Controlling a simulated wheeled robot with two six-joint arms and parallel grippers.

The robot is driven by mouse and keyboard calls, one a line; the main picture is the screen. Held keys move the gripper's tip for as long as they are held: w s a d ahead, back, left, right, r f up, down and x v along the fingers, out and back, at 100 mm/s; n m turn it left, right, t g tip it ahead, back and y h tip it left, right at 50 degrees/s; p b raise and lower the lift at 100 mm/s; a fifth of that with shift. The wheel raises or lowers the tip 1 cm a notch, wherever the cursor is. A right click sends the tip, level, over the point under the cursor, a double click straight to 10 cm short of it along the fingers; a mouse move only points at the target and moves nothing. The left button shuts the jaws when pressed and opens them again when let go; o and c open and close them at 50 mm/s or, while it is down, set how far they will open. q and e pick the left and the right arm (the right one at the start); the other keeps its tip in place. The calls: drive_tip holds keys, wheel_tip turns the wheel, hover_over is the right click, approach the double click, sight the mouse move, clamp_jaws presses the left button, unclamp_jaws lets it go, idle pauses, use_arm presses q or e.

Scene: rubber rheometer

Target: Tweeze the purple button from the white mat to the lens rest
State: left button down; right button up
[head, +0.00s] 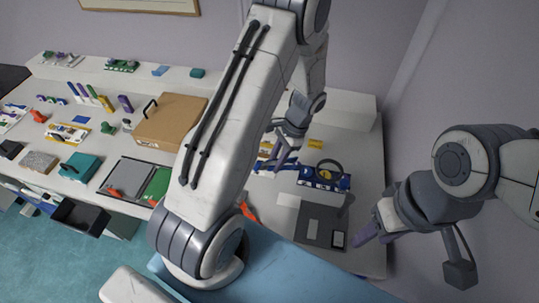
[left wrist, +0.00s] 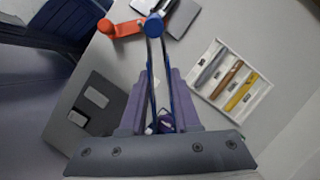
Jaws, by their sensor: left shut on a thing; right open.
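My left gripper (head: 289,150) is above the table beyond my arm, shut on blue tweezers (head: 284,164). In the left wrist view the slim prongs of the tweezers (left wrist: 151,70) run out from between its purple fingers (left wrist: 152,112) towards a round blue piece (left wrist: 154,24). I cannot tell whether that piece is held or lies behind the tips. A blue stand with a dark ring (head: 322,180) is just right of the gripper; whether it is the lens rest is unclear. I cannot make out the purple button or white mat for certain. My right gripper (head: 366,236) is open and empty at the right.
A dark grey pad (head: 320,222) lies in front of the blue stand. An orange tool (left wrist: 122,28) lies near the prong tips in the left wrist view. A white tray of tools (left wrist: 230,82) is at the right there. A cardboard box (head: 170,120) stands left of my arm.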

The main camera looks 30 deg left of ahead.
use_arm(q)
drive_tip(key=w+d+n+b, duration=0.1)
drive_tip(key=w+b, duration=0.1)
drive_tip(key=w+d+n+b, duration=0.1)
drive_tip(key=w+b, duration=0.1)
drive_tip(key=b, duration=0.1)
drive_tip(key=w+d+r+h+b, duration=0.1)
drive_tip(key=w+d+b, duration=0.1)
drive_tip(key=b, duration=0.1)
drive_tip(key=shift+n+g, duration=0.3)
drive_tip(key=shift+n, duration=0.1)
drive_tip(key=shift+w+d+r+b, duration=0.25)
drive_tip(key=shift+d+r+b, duration=0.15)
drive_tip(key=shift+b, duration=0.15)
drive_tip(key=shift+r, duration=0.15)
